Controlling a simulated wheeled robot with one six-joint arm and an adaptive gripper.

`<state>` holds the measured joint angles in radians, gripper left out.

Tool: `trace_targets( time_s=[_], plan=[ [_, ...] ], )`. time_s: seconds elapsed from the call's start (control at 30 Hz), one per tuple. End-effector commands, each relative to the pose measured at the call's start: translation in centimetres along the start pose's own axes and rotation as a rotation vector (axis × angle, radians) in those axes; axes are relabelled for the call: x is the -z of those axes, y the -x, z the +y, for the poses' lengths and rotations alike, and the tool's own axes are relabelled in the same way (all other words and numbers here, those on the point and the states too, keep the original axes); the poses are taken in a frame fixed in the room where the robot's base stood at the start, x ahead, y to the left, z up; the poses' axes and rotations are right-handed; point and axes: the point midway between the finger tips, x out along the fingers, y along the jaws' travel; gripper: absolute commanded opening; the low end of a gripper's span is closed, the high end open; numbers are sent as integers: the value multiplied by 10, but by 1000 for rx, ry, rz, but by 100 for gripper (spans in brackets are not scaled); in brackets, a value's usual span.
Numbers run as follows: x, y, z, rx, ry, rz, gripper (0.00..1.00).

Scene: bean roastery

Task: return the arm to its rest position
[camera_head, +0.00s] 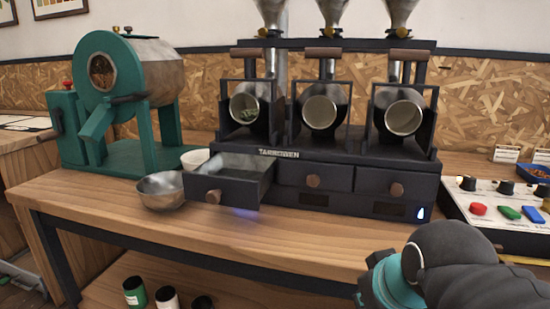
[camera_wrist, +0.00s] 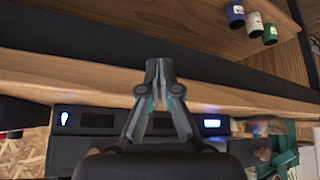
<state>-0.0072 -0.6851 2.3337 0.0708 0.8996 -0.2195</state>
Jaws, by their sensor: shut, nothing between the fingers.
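My gripper (camera_wrist: 159,68) shows in the wrist view with its fingertips together and nothing between them. It is above the front part of the wooden table (camera_wrist: 60,75), with the dark roaster base below it in the picture. In the head view part of my arm, dark with a teal band, fills the lower right corner; the gripper's fingers do not show there.
A sample roaster (camera_head: 350,178) stands on the table (camera_head: 290,240) with its left drawer (camera_head: 222,192) pulled open. A metal bowl (camera_head: 160,191) and a teal drum roaster (camera_head: 100,75) are left. A button panel (camera_head: 505,212) is right. Canisters (camera_head: 135,292) stand below.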

Motion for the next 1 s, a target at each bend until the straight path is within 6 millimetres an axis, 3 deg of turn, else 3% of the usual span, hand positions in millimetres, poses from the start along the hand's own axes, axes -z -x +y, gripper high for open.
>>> trace_targets(
  time_s=[0.1, 0.27, 0.4, 0.6, 1.0],
  plan=[
    [-38, -16, 1, -22, -89, -55, 0],
    [-82, -34, 3, -55, -194, -116, 0],
    [-92, -55, 2, -51, -187, -109, 0],
    [-101, -70, 0, -51, -186, -109, 0],
    [-101, -70, 0, -50, -184, -108, 0]
  ],
)
